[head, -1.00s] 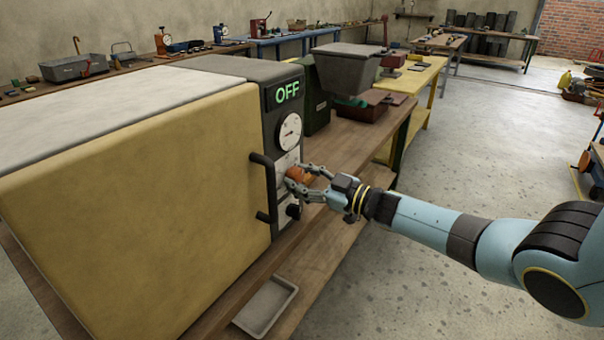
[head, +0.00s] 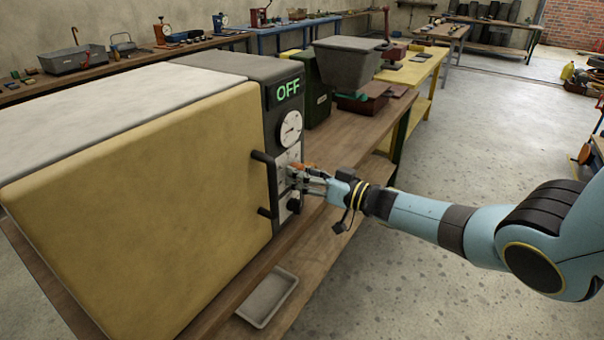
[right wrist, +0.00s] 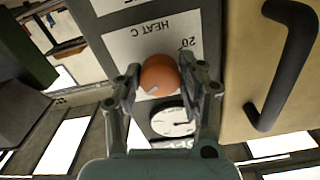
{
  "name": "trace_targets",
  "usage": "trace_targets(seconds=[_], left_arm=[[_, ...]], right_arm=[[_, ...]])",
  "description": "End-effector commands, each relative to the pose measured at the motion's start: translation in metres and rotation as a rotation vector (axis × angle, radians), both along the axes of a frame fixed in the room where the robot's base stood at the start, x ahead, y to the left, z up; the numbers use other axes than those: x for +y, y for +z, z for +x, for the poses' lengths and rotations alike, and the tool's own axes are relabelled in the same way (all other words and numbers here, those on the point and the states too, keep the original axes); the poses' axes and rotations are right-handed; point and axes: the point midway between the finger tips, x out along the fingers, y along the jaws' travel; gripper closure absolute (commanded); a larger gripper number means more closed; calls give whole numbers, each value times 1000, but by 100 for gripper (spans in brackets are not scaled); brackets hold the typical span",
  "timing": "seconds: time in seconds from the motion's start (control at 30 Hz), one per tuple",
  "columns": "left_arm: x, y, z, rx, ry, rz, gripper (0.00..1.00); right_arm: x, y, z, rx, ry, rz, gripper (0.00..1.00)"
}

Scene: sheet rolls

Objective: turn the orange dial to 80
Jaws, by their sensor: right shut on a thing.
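The orange dial (right wrist: 159,76) sits on the front panel of the oven-like machine (head: 130,170), on a white plate (right wrist: 130,45) marked HEAT C and 20. In the head view the dial (head: 300,166) is mostly hidden by my right gripper (head: 300,174). In the right wrist view the two fingers of the right gripper (right wrist: 160,80) stand on either side of the dial, shut on it. A pale mark shows on the dial's face. A green OFF display (head: 288,90) and a round white gauge (head: 290,129) are above the dial. My left gripper is out of view.
A black door handle (head: 265,185) stands out to the left of the dial. A black knob (head: 293,204) is below it. A grey tray (head: 268,298) lies low in front of the machine. A grey hopper (head: 350,65) stands behind on the bench.

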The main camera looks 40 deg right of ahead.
Motion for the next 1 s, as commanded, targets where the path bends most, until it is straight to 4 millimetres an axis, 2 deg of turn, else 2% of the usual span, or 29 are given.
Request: trace_targets(seconds=[0.4, 0.43, 0.57, 0.6, 0.87, 1.0], left_arm=[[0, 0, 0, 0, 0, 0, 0], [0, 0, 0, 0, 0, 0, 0], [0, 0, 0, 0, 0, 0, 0], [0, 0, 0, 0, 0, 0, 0], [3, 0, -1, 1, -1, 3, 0], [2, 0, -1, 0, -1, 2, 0]], right_arm=[[0, -3, -2, 8, -1, 5, 93], [0, -3, -2, 8, -1, 5, 57], [0, -2, -1, 6, 0, 5, 40], [0, -2, -1, 6, 0, 5, 37], [-1, -1, -2, 4, -1, 4, 37], [-6, -2, -15, 6, 0, 1, 37]])
